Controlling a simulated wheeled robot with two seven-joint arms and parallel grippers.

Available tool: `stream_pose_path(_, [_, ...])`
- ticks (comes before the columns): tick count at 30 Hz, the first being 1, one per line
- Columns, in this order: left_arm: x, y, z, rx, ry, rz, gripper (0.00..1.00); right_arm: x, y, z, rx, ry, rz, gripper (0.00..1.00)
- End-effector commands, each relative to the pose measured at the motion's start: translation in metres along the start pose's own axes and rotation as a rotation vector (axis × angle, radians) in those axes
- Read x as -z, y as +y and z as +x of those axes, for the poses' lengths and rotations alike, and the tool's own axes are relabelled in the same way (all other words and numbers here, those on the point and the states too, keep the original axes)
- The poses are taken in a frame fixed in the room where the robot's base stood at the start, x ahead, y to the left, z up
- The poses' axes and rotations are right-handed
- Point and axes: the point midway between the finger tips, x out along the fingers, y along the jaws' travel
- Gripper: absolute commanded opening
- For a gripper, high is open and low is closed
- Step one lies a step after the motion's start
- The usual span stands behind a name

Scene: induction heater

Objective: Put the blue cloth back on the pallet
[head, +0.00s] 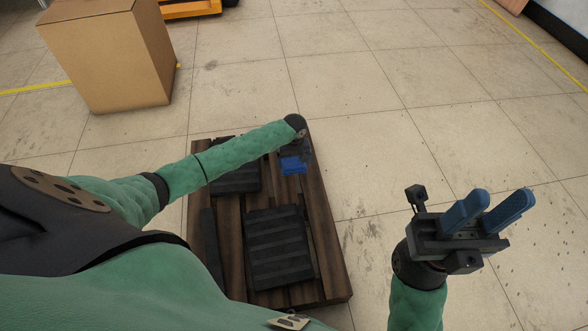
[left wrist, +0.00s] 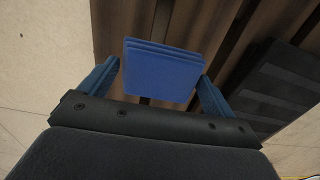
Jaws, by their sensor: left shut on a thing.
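The blue cloth (left wrist: 163,70) is a folded, flat stack between the two fingers of my left gripper (left wrist: 162,88) in the left wrist view. In the head view the cloth (head: 293,165) shows as a small blue patch over the far right part of the pallet (head: 234,245). My left gripper (head: 298,155) is shut on it, largely hidden by my own wrist. I cannot tell whether the cloth touches the pallet. The pallet is dark brown slatted wood on the floor. My right gripper (head: 490,212) is open and empty, right of the pallet, blue fingers apart.
A black ribbed block (head: 278,247) lies on the pallet's near part, and another dark block (head: 235,180) lies partly under my left arm. A cardboard box (head: 110,55) stands at the upper left. The tiled floor right of the pallet is clear.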

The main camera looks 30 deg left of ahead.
Motion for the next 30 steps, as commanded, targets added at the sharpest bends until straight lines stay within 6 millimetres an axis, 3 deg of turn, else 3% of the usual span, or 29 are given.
stream_pose_path(9, [0.000, 0.000, 0.038, 0.001, 0.001, 0.000, 0.69, -0.004, -0.003, -0.021, 0.023, -0.027, -0.012, 0.36])
stream_pose_path(21, [0.000, -0.001, 0.040, 0.001, 0.000, -0.001, 0.69, -0.003, -0.003, -0.017, 0.024, -0.028, -0.011, 0.36])
stream_pose_path(22, [0.000, -0.001, 0.040, 0.001, 0.000, -0.001, 0.96, -0.003, -0.003, -0.018, 0.023, -0.027, -0.011, 0.36])
stream_pose_path(23, [0.000, -0.001, 0.040, 0.001, 0.001, -0.001, 1.00, -0.003, -0.003, -0.018, 0.023, -0.027, -0.011, 0.36])
stream_pose_path(30, [0.000, -0.001, 0.040, 0.001, 0.001, 0.000, 1.00, -0.003, -0.003, -0.019, 0.023, -0.025, -0.011, 0.36])
